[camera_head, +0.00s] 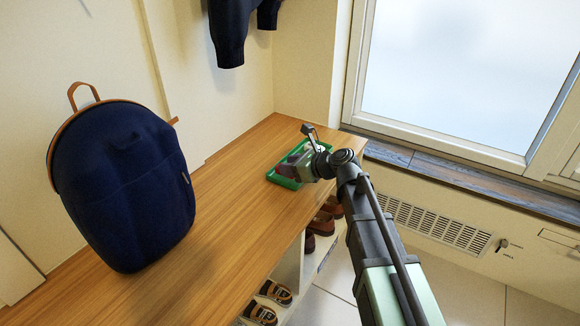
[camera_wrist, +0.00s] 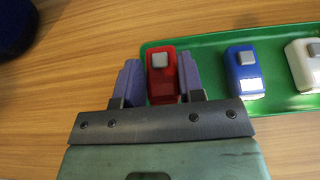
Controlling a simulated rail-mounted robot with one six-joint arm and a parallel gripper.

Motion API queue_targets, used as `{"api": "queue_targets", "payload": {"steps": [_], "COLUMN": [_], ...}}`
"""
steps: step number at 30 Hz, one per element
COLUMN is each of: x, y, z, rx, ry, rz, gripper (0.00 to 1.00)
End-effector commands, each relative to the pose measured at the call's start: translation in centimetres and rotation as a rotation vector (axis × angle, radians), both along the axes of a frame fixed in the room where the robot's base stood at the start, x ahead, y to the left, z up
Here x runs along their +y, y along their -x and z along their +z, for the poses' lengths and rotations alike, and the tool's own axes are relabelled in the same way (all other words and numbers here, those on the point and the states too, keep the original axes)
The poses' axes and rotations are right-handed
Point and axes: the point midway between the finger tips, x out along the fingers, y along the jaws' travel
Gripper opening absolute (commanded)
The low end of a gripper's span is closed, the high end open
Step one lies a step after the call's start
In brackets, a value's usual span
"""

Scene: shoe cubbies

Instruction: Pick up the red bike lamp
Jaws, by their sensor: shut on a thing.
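The red bike lamp (camera_wrist: 161,84) has a grey button on top and sits at the left end of a green tray (camera_wrist: 207,40) in the wrist view. My gripper (camera_wrist: 161,78) has its two purple-grey fingers on either side of the lamp and is shut on it. I cannot tell whether the lamp touches the tray floor. In the head view, my gripper (camera_head: 295,165) is over the green tray (camera_head: 272,176) at the far end of the wooden bench top, and the lamp is hard to make out there.
A blue lamp (camera_wrist: 244,72) and a white lamp (camera_wrist: 304,64) stand in the tray to the right. A navy backpack (camera_head: 125,185) stands on the bench (camera_head: 225,205) at left. Shoes (camera_head: 275,292) sit in cubbies below. The bench between backpack and tray is clear.

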Motion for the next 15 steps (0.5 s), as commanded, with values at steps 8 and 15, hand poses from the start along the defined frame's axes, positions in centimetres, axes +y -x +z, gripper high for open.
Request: {"api": "queue_targets", "payload": {"steps": [8,15], "x": [0.0,0.0], "y": [0.0,0.0], "z": [10.3,16.9], "rx": [0.001,0.001], "ry": [-0.002,-0.002], "rz": [0.001,0.001], "gripper": [0.12,0.12]}}
